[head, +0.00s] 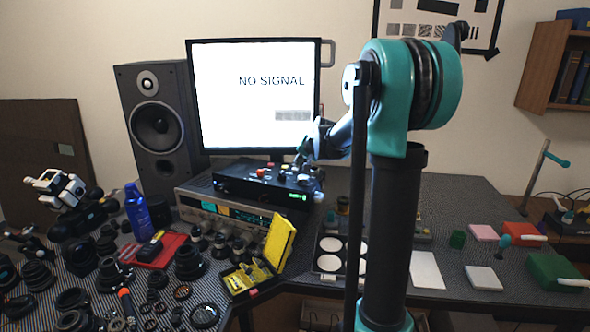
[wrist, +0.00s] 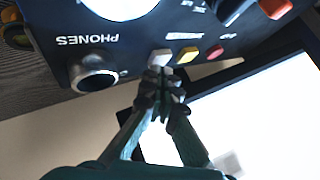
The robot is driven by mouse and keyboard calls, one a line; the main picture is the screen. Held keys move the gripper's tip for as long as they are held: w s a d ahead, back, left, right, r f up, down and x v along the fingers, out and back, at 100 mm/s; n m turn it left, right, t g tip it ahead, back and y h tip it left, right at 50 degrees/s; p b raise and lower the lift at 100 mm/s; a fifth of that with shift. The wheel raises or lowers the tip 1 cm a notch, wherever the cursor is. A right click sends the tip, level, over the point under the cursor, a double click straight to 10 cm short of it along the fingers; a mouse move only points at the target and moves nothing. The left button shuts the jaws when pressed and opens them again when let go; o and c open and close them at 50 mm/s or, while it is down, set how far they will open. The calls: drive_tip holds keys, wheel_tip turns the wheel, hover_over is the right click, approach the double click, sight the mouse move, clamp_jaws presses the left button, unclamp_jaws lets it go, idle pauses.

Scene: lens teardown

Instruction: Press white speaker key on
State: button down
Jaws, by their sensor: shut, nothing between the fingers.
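The white key (wrist: 160,57) is a small pale button on a dark panel, seen upside down in the wrist view. A yellow key (wrist: 187,54) and a red key (wrist: 215,52) sit beside it in a row. My gripper (wrist: 160,78) is shut and empty, its fingertips right at the white key's edge; I cannot tell whether they touch it. In the head view my gripper (head: 302,158) is over the back of the black control box (head: 250,187), whose front has a lit green display (head: 297,196). The white key is too small to make out there.
Lens parts crowd the left of the table.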

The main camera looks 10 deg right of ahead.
sight(299, 171)
drive_tip(key=shift+f, duration=0.45)
idle(0.4)
drive_tip(key=shift+r, duration=0.5)
drive_tip(key=shift+r, duration=2.95)
drive_tip(key=c, duration=2.3)
unclamp_jaws()
